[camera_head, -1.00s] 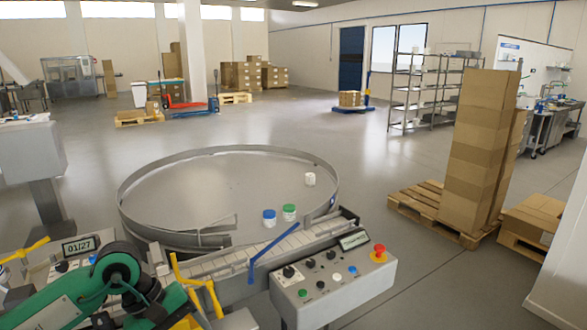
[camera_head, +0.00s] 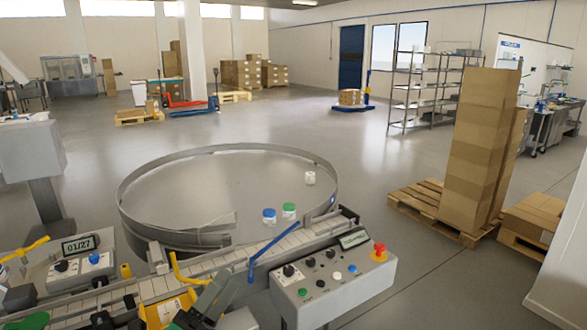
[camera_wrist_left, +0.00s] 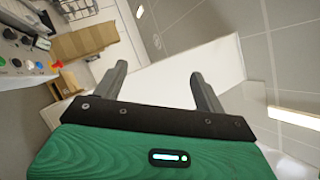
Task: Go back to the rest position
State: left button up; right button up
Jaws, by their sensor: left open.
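My left gripper (camera_head: 212,298) shows at the bottom of the head view, in front of the conveyor and left of the control panel. In the left wrist view its two grey fingers (camera_wrist_left: 158,72) stand well apart with nothing between them. My right gripper is not in view. On the round turntable (camera_head: 190,190) stand a blue-lidded jar (camera_head: 269,216), a green-lidded jar (camera_head: 289,211) and a white jar (camera_head: 309,178), all apart from my gripper.
The conveyor (camera_head: 290,244) runs along the turntable's front. A control panel (camera_head: 335,283) with a red button stands right of my gripper. Yellow (camera_head: 187,275) and blue (camera_head: 268,250) handles rise near it. Stacked boxes (camera_head: 480,150) stand on a pallet at right.

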pick_arm(q)
jog(key=s+a+f+n+g+y, duration=0.1)
jog(key=a+f+n+g+y, duration=0.1)
jog(key=a+f+n+y, duration=0.3)
jog(key=s+a+f+n+g+y, duration=0.1)
jog(key=a+f+n+y, duration=0.1)
jog(key=f+n+y, duration=0.4)
jog(key=s+a+f+n+g+y, duration=0.1)
jog(key=a+f+n+g+y, duration=0.15)
jog(key=f+n, duration=0.5)
jog(key=s+a+f+n+g, duration=0.1)
jog(key=s+f+n+g, duration=0.35)
jog(key=s+f, duration=0.4)
jog(key=s+f+n+g, duration=0.4)
jog(key=s+f+g, duration=0.2)
jog(key=s, duration=0.6)
notch_tip(320, 180, down, 31)
jog(key=g, duration=0.1)
jog(key=s+a+f, duration=0.1)
jog(key=s+f, duration=0.8)
jog(key=s+a+f+g, duration=0.1)
jog(key=s+a+f, duration=0.1)
jog(key=s+f, duration=0.8)
jog(key=shift+s+a+f+g, duration=0.15)
jog(key=shift+a+f+g, duration=0.1)
jog(key=shift+a+g, duration=0.05)
